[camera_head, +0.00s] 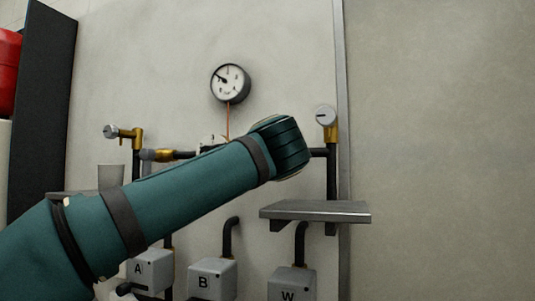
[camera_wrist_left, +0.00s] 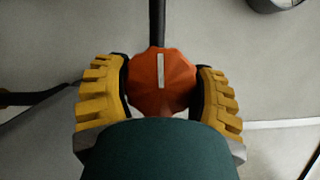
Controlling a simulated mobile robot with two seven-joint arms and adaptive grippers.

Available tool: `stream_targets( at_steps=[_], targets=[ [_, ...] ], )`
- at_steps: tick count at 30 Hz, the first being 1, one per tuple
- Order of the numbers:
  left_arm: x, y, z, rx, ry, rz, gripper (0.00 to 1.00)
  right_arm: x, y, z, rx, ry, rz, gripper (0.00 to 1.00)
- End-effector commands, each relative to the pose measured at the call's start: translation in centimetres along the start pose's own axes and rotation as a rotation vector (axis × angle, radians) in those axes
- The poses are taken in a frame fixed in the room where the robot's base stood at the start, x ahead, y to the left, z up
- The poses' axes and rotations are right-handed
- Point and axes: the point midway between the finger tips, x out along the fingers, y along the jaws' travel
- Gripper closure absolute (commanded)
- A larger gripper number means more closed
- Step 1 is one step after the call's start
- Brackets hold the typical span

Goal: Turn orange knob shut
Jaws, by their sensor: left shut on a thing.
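The orange knob (camera_wrist_left: 162,85) is in the middle of the left wrist view. It is faceted and has a white bar mark standing upright on its face. My left gripper (camera_wrist_left: 162,72) has its yellow padded fingers on the left and right sides of the knob and is shut on it. In the head view my left arm reaches in from the left towards the wall pipes. There the knob and my left fingers cannot be made out behind the arm. My right gripper is in neither view.
A round gauge (camera_head: 230,83) hangs on the wall above my arm. Brass valves stand at left (camera_head: 126,134) and right (camera_head: 326,120). A grey shelf (camera_head: 315,211) juts out below right. Boxes marked A (camera_head: 150,270), B (camera_head: 212,279) and W (camera_head: 291,284) sit low. A grey cup (camera_head: 110,176) stands left.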

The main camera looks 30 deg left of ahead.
Motion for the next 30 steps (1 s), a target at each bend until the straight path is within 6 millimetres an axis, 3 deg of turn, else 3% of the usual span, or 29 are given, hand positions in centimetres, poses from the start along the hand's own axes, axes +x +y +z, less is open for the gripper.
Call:
stream_targets(
  at_steps=[18,19,21,22,30],
  targets=[
    [0.0,0.17,-0.16,0.043,0.003,-0.014,0.75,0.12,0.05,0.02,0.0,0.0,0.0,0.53],
    [0.0,0.18,-0.16,0.043,0.003,-0.014,0.33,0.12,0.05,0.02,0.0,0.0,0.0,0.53],
    [0.0,0.17,-0.16,0.043,0.003,-0.013,0.08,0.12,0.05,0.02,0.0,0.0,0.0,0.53],
    [0.01,0.17,-0.15,0.043,0.002,-0.014,0.04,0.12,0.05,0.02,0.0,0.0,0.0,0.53],
    [-0.01,0.09,-0.07,0.042,0.001,-0.015,0.04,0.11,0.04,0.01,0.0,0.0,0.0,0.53]
  ],
)
